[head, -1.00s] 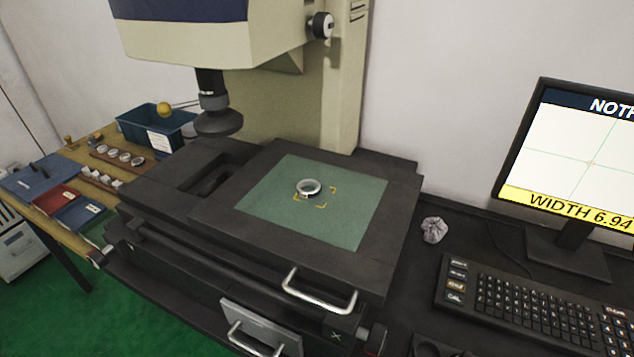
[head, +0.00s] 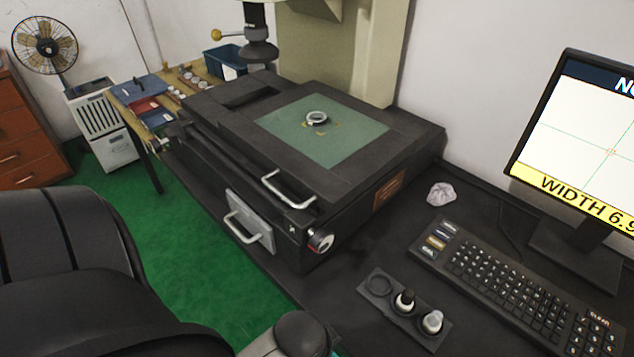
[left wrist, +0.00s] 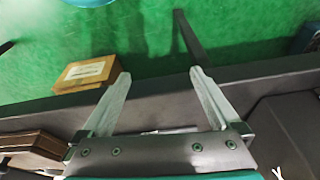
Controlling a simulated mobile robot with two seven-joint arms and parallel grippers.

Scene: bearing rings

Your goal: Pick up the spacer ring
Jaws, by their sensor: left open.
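The spacer ring (head: 317,118), a small silver metal ring, lies flat on the green stage plate (head: 290,140) of the measuring machine in the head view. It sits by yellow corner marks near the plate's middle. My left gripper (left wrist: 160,78) shows in the left wrist view with its two fingers spread and nothing between them. Below them are green floor and a dark edge, and the ring is not in that view. My right gripper is not in view.
The machine's dark probe head (head: 259,50) hangs behind the stage. Metal handles (head: 288,190) stick out in front. A monitor (head: 580,150), keyboard (head: 520,285), crumpled wad (head: 441,194) and holder with small bottles (head: 403,310) occupy the right. A black chair (head: 60,260) stands front left.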

